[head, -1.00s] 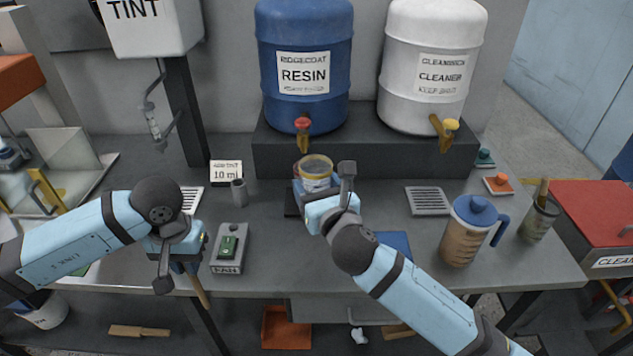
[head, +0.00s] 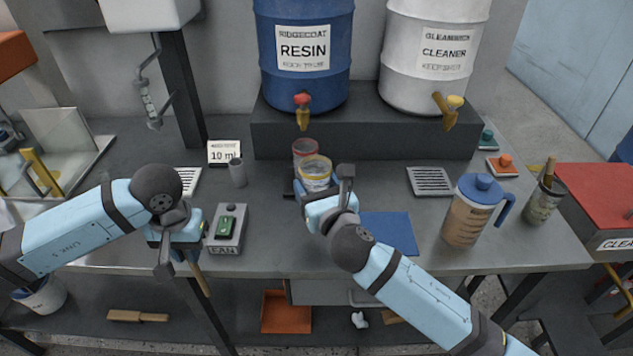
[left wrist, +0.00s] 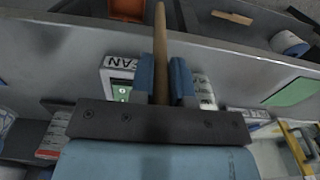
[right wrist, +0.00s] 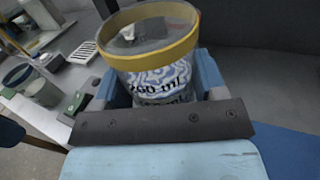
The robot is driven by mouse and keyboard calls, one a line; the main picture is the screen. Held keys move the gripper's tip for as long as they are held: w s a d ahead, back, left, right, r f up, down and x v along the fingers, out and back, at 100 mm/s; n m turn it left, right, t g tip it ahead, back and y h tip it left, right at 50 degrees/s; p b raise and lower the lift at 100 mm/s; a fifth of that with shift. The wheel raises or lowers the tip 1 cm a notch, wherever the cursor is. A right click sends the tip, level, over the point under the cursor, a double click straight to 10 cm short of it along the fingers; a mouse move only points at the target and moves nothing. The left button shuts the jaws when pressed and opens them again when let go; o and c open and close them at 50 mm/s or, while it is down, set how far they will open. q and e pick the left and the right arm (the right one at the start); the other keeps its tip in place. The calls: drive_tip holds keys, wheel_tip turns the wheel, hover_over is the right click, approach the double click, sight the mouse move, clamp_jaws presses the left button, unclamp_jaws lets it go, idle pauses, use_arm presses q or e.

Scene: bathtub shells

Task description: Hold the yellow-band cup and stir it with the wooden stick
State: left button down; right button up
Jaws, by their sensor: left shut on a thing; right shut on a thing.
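The yellow-band cup (head: 316,172) is clear with a yellow rim band. My right gripper (head: 318,200) is shut on it, and the cup looks upright.
A red-rimmed cup (head: 304,150) stands just behind the yellow-band cup. A blue mat (head: 388,232) lies to the right, with a lidded pitcher (head: 468,215) beyond it. A switch box (head: 226,230) sits between my grippers. Resin (head: 302,60) and cleaner (head: 435,65) drums stand behind.

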drive_tip(key=shift+f+b, duration=2)
drive_tip(key=shift+f, duration=2.05)
drive_tip(key=o, duration=1.2)
drive_tip(key=c, duration=1)
